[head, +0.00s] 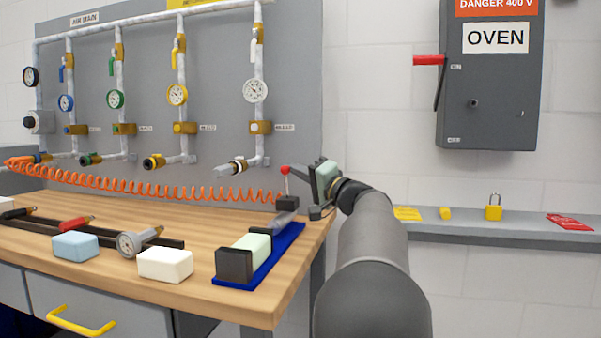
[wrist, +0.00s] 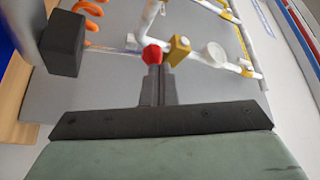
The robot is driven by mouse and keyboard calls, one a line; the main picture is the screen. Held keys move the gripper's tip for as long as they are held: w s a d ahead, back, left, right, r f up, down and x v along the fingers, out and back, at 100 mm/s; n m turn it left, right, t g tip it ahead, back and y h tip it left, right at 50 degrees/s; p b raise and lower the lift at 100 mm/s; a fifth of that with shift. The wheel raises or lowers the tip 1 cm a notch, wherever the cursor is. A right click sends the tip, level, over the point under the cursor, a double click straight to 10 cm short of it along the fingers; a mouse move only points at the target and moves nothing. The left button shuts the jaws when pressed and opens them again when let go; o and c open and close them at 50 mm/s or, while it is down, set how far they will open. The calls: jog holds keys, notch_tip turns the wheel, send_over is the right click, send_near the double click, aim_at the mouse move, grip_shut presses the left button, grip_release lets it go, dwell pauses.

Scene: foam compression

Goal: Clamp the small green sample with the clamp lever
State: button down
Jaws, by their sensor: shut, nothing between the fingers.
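The small pale green sample (head: 253,246) lies in a clamp with a dark blue base (head: 275,262), between a dark front block (head: 234,266) and a dark part behind it. The clamp lever, tipped with a red knob (head: 285,170), stands up at the clamp's back end. My gripper (head: 297,172) is beside the knob, on its right. In the wrist view the red knob (wrist: 152,54) appears just beyond my fingertips (wrist: 158,72), which are together with nothing between them. I cannot tell whether they touch the knob.
A light blue block (head: 76,245), a white block (head: 165,263) and a round gauge (head: 128,244) lie left on the bench (head: 200,290). An orange coiled hose (head: 150,190) runs behind the clamp. A wall panel with pipes stands behind. A grey shelf (head: 500,232) is at the right.

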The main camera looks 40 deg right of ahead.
jog(key=shift+w, duration=0.1)
jog(key=s+d+p, duration=0.2)
jog(key=s+d, duration=0.2)
jog(key=s, duration=0.7)
jog(key=shift+d+f, duration=0.15)
jog(key=shift+f, duration=0.2)
